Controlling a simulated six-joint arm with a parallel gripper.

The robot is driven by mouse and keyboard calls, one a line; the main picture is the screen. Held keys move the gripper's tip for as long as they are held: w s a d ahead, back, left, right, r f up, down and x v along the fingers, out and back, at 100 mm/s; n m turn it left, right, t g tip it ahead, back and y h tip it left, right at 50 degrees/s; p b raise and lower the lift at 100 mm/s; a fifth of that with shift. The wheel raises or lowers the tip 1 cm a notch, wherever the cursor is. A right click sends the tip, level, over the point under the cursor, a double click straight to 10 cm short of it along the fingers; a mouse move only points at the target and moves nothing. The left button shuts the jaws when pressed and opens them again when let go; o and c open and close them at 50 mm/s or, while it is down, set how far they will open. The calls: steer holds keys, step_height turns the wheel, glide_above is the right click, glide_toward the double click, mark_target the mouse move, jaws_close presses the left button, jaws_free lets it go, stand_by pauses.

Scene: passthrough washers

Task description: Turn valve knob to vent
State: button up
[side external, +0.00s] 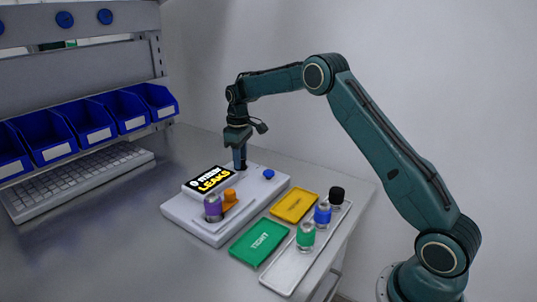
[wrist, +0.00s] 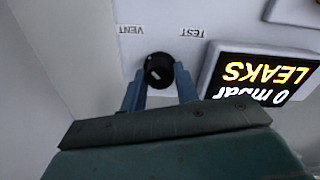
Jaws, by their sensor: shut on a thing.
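The valve knob (wrist: 158,69) is black and round with a small pale mark; it sits on the white tester (side external: 205,229). In the wrist view the labels VENT (wrist: 131,30) and TEST (wrist: 192,33) appear upside down, VENT to the knob's upper left and TEST to its upper right. I cannot tell for certain which label the mark points to. My gripper (side external: 241,167) points down at the tester's far end, its fingers shut on the knob from both sides. The side view mostly hides the knob. The display (side external: 210,180) reads LEAKS, with 0 mbar in the wrist view.
On the tester are a purple-topped part (side external: 213,207), an orange piece (side external: 230,199) and a blue button (side external: 269,174). Green (side external: 258,242) and yellow (side external: 293,205) plates lie beside it. A tray (side external: 287,275) holds green-, blue- and black-topped parts. Blue bins (side external: 85,125) and a keyboard (side external: 80,180) are left.

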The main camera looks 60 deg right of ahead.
steer(key=shift+n, duration=0.3)
steer(key=o, duration=1)
steer(key=shift+c, duration=0.2)
step_height(320, 180, up, 14)
stand_by(0.3)
